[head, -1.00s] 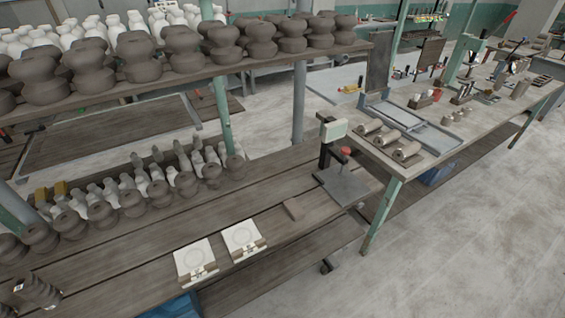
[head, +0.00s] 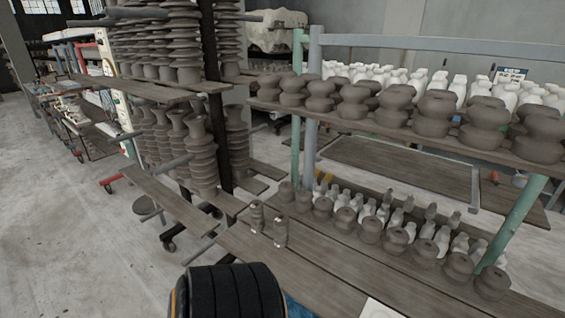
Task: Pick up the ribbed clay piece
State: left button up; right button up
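Several tall ribbed clay pieces (head: 200,155), dark grey-brown, stand upright on the rack at the left of centre in the head view. More stacked ribbed clay (head: 187,45) stands on the rack's upper level. Two small upright clay-coloured pieces, one (head: 257,217) behind the other (head: 280,232), stand at the far end of the plank bench; they are too small to tell if they are ribbed. I cannot tell which one is the task's piece. A black ribbed form is cut off at the bottom edge, and I cannot tell what it is. Neither gripper shows.
The plank bench (head: 330,262) runs beside a shelf of dark rounded pots (head: 397,240) and white pieces. An upper shelf (head: 400,130) carries larger pots. Green and grey posts stand between. The concrete floor (head: 70,235) is clear at the left.

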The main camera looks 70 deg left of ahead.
aim_at(256, 207)
jog(key=u, duration=2.45)
jog(key=i+j+z, duration=0.15)
jog(key=j, duration=0.35)
jog(key=i+j+z, duration=0.15)
jog(key=j, duration=0.4)
jog(key=i+j+z, duration=0.15)
jog(key=j, duration=0.4)
jog(key=i+j+z, duration=0.15)
jog(key=j, duration=0.45)
jog(key=i+j+z, duration=0.15)
jog(key=j, duration=0.4)
jog(key=j+z, duration=0.15)
jog(key=j, duration=0.45)
jog(key=i, duration=0.05)
